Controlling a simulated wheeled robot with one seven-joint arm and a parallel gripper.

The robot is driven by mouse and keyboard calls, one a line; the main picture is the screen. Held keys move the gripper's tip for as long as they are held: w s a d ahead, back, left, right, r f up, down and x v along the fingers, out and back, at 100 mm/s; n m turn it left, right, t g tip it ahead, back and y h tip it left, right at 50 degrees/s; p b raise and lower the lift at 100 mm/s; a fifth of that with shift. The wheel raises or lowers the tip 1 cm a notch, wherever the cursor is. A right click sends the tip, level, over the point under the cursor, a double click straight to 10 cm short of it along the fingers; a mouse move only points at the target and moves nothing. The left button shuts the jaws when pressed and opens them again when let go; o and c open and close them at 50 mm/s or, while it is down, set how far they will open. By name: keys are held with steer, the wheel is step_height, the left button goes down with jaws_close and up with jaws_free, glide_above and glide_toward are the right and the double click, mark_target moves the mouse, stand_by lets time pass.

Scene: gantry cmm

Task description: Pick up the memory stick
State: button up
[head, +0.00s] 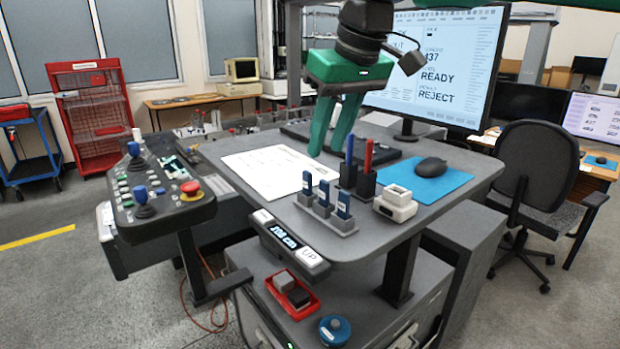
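The left memory stick (307,184), the middle memory stick (324,194) and the right memory stick (343,205) form a slanting row. My green gripper (331,144) is above the desk, behind and above the sticks, with its fingers pointing down. The two fingers are apart with a gap between them, and nothing shows in it. The fingertips are clear of the sticks.
Beside the sticks are a dark pen holder (357,182) with a blue pen and a red pen, and a small white device (395,204). A mouse (431,167) lies on a blue mat (448,184). White paper (262,172) lies at left; a monitor (440,70) stands behind.

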mark_target(309, 172)
steer(key=a+f, duration=0.1)
steer(key=w+f, duration=0.1)
steer(key=w+a+f, duration=0.1)
steer(key=shift+a+f, duration=0.3)
steer(key=shift+f, duration=0.1)
steer(key=shift+w+x, duration=0.1)
steer(key=shift+x, duration=1.4)
steer(key=shift+w+x, duration=0.15)
steer(key=shift+x, duration=1.3)
steer(key=shift+d, duration=0.15)
jaws_close()
